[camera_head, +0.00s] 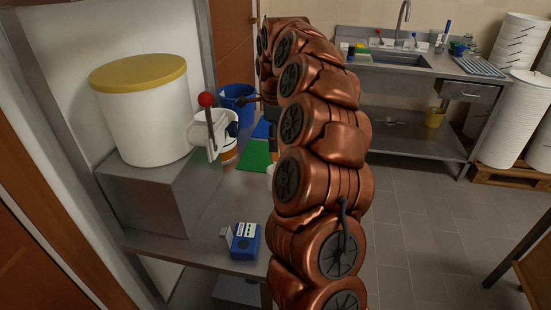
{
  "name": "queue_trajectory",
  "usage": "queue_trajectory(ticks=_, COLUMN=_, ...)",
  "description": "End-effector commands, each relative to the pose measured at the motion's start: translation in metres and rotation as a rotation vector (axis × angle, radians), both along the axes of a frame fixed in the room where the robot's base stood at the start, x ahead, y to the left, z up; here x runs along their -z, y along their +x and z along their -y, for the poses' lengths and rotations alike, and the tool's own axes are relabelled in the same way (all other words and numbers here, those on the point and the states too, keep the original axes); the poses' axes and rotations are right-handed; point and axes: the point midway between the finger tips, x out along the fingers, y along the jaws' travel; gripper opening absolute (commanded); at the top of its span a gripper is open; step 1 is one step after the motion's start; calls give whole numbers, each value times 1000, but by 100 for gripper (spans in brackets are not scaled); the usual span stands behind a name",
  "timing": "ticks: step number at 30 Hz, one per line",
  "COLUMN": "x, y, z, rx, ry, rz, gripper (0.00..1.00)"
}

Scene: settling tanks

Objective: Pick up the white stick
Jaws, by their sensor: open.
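I cannot make out a white stick for certain; my copper arm hides part of the steel bench (195,245). My gripper (243,114) is small and dark beyond the arm, over the back of the bench. Its fingers point left, towards a white tap with a red-ball lever (207,125), and are apart. I see nothing held between them. A green mat (254,155) and a blue mat (262,130) lie on the bench below and are partly hidden by my arm.
A white tub with a yellow lid (140,120) stands on a steel block (158,195) at left. A blue bucket (236,98) stands behind. A blue device (245,241) lies at the bench's front. The sink counter (400,68) is at the back; the tiled floor (415,220) is clear.

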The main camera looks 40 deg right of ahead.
Motion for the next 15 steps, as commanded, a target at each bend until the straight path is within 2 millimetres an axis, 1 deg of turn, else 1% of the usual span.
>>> queue_trajectory(ticks=5, x=15, y=-4, z=-1, rx=-3, ry=3, rz=-3, gripper=56)
queue_trajectory(ticks=9, x=31, y=-3, z=-1, rx=-2, ry=1, rz=-1, gripper=56)
queue_trajectory(ticks=12, x=37, y=-3, z=-1, rx=-2, ry=2, rz=-2, gripper=56)
queue_trajectory(ticks=15, x=37, y=-3, z=0, rx=-2, ry=1, rz=-1, gripper=56)
